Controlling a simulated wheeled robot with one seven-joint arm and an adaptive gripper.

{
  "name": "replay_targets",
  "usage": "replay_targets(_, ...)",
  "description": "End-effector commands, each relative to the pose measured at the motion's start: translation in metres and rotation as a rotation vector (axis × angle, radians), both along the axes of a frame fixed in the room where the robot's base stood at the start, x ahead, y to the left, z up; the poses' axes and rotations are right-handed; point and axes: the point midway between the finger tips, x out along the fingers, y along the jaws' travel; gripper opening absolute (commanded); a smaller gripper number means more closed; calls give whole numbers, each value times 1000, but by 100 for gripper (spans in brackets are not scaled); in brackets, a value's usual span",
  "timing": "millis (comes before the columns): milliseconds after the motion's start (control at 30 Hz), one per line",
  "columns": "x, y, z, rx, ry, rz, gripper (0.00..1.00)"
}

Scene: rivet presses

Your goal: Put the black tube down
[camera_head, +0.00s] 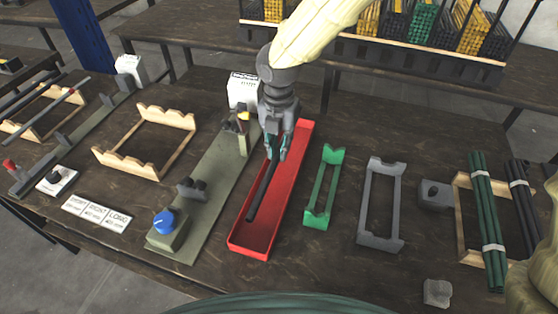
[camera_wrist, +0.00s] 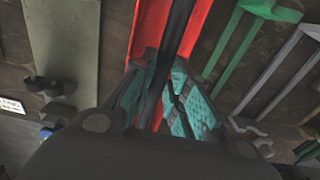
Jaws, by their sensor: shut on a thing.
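The black tube (camera_head: 262,192) is long and thin and shows in the head view over the red tray (camera_head: 241,240), inside its outline. Whether it touches the tray floor I cannot tell. My gripper (camera_head: 276,150) is shut on the tube near its upper end, with its fingers over the tray. In the wrist view the tube (camera_wrist: 176,40) runs between the teal finger pads (camera_wrist: 160,98), with the red tray (camera_wrist: 147,30) behind it.
Left of the tray is a green-grey rivet press (camera_head: 205,190) with a blue knob (camera_head: 164,222). Right are a green rack (camera_head: 318,190), a grey rack (camera_head: 366,205) and bundled green tubes (camera_head: 487,215). A wooden rack (camera_head: 140,165) stands at left.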

Motion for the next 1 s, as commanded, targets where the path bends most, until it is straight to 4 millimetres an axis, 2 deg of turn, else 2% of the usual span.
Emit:
replay_targets(400,0,0,-55,-1,1,0,0)
replay_targets(667,-1,0,-70,-1,1,1,0)
replay_targets(900,0,0,-98,0,0,1,0)
replay_targets(1000,0,0,-100,1,-1,0,0)
